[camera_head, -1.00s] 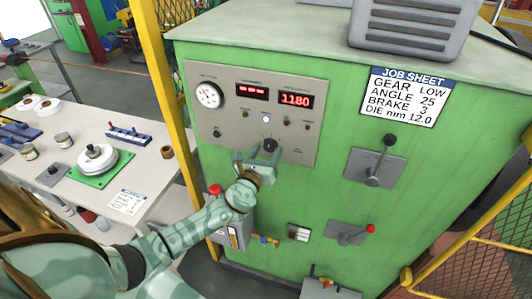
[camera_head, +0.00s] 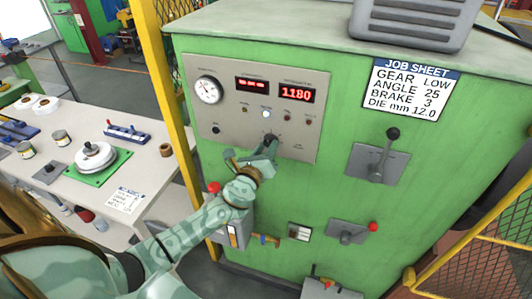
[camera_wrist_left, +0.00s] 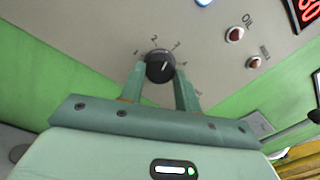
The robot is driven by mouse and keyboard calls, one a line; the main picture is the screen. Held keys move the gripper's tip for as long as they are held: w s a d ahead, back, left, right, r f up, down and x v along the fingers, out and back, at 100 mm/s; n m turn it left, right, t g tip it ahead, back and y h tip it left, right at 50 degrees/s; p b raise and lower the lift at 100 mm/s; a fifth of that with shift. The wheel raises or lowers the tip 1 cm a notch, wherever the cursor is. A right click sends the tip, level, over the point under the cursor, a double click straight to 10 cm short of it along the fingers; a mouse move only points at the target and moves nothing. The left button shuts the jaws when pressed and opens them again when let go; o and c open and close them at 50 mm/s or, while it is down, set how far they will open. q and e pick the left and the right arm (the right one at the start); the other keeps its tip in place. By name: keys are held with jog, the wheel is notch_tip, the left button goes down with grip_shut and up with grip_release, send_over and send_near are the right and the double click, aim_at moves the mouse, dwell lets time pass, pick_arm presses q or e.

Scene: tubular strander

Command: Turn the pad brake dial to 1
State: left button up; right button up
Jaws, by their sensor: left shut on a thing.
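The pad brake dial (camera_head: 270,138) is a small black knob low on the grey control panel. In the left wrist view, the dial (camera_wrist_left: 160,66) has the numbers 1 to 5 around it and a short white line on its face. The line seems to lean up and right, roughly toward 3, but this is hard to tell. My left gripper (camera_head: 262,150) is at the dial, tilted. In the wrist view its two green fingers (camera_wrist_left: 160,76) stand on either side of the dial and are shut on it. My right gripper is not in view.
The panel (camera_head: 232,125) holds a round gauge (camera_head: 208,90) and a red display (camera_head: 297,94) reading 1180. A job sheet (camera_head: 408,88) says BRAKE 3. Levers (camera_head: 378,160) stick out at the right. A yellow post (camera_head: 160,80) and workbench (camera_head: 150,170) stand left.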

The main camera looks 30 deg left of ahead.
pick_arm(q)
jog(key=n+b, duration=0.4)
jog(key=n, duration=0.9)
jog(key=shift+y+b, duration=0.35)
jog(key=shift+y, duration=0.05)
jog(key=shift+d+n, duration=0.1)
jog(key=shift+n, duration=2)
jog(key=o, duration=1)
jog(key=shift+c, duration=0.2)
jog(key=shift+f, duration=0.1)
